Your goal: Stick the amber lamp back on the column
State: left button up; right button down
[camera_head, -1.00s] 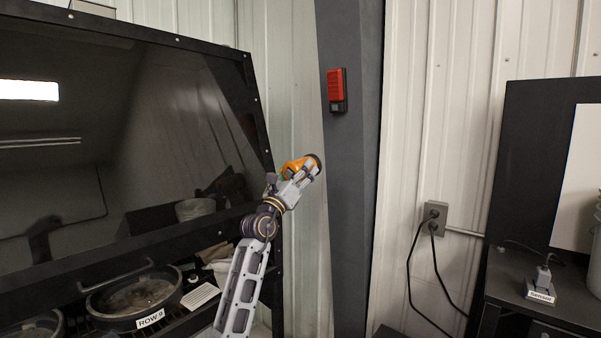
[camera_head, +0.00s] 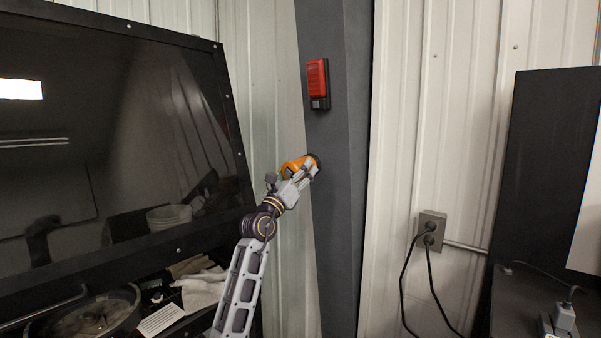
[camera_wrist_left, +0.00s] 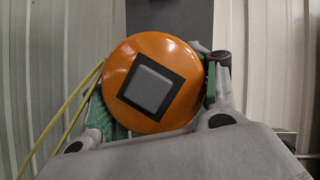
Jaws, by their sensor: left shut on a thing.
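The amber lamp (camera_head: 293,165) is an orange round body with a dark end, held at the tip of my left arm. In the left wrist view the amber lamp (camera_wrist_left: 185,62) shows its orange face with a dark-bordered grey square. My left gripper (camera_head: 305,173) is shut on it, and its green-padded fingers (camera_wrist_left: 155,105) sit on both sides of the lamp. The dark grey column (camera_head: 332,210) stands behind the lamp. The lamp's dark end overlaps the column's left edge in the head view; I cannot tell whether they touch. My right gripper is not in view.
A red device (camera_head: 318,80) is fixed on the column above the lamp. A dark glazed cabinet (camera_head: 110,130) fills the left. An outlet (camera_head: 432,228) with black cables is on the white ribbed wall to the right. A dark panel (camera_head: 545,150) stands at far right.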

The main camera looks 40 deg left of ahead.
aim_at(316, 163)
pick_arm(q)
jog(key=shift+s+r, duration=0.1)
jog(key=shift+r, duration=0.05)
jog(key=shift+w, duration=0.3)
jog(key=shift+w+d+r, duration=0.1)
jog(key=shift+w+r, duration=0.1)
jog(key=shift+w, duration=1.1)
jog(key=shift+w+d+r, duration=0.1)
jog(key=shift+w+r, duration=0.05)
jog(key=shift+w, duration=1.15)
jog(key=shift+w+d+r+b, duration=0.1)
jog(key=shift+w+b, duration=0.2)
jog(key=shift+w, duration=0.6)
jog(key=shift+w+r, duration=0.1)
jog(key=shift+w, duration=0.15)
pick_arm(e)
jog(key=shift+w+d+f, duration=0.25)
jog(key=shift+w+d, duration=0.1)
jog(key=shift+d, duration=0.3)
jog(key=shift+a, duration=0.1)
